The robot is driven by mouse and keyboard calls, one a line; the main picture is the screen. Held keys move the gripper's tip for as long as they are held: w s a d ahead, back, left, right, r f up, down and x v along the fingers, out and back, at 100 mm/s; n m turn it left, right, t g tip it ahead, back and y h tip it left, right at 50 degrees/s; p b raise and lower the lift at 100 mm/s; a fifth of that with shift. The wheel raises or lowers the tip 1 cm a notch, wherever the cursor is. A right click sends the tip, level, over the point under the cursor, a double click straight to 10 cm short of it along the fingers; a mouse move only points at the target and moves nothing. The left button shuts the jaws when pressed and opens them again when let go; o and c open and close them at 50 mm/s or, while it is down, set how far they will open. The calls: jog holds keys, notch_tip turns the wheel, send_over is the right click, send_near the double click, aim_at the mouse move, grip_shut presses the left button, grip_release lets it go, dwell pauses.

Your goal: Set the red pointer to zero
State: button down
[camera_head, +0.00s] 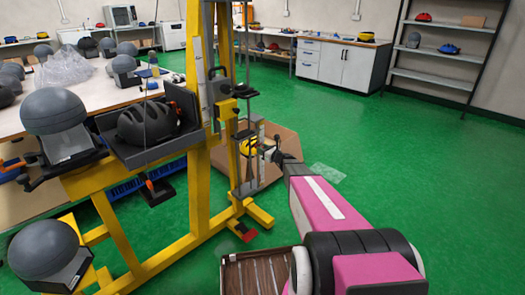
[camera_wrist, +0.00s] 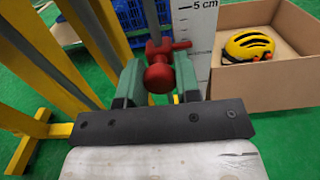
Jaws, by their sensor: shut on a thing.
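The red pointer (camera_wrist: 160,76) has a round knob and a short arm reaching right towards a white scale (camera_wrist: 196,40). My gripper (camera_wrist: 157,82) is shut on the pointer, with a green-grey finger on each side of the knob. The scale carries a "5 cm" mark just above the height of the pointer's arm. The zero mark is not readable here. In the head view my gripper (camera_head: 268,152) is at the lower part of the yellow drop tower (camera_head: 198,160). The pointer is too small or hidden to make out there.
A cardboard box (camera_wrist: 272,90) with a yellow helmet (camera_wrist: 250,46) stands beside the tower. A dark helmet (camera_head: 145,122) sits on the tower's tray. A table (camera_head: 110,90) with grey headforms is at left. Green floor is free at right.

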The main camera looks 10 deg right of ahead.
notch_tip(320, 180, up, 9)
jog(key=shift+f, duration=0.1)
dwell(0.3)
jog(key=c, duration=0.8)
grip_release()
jog(key=shift+f, duration=0.2)
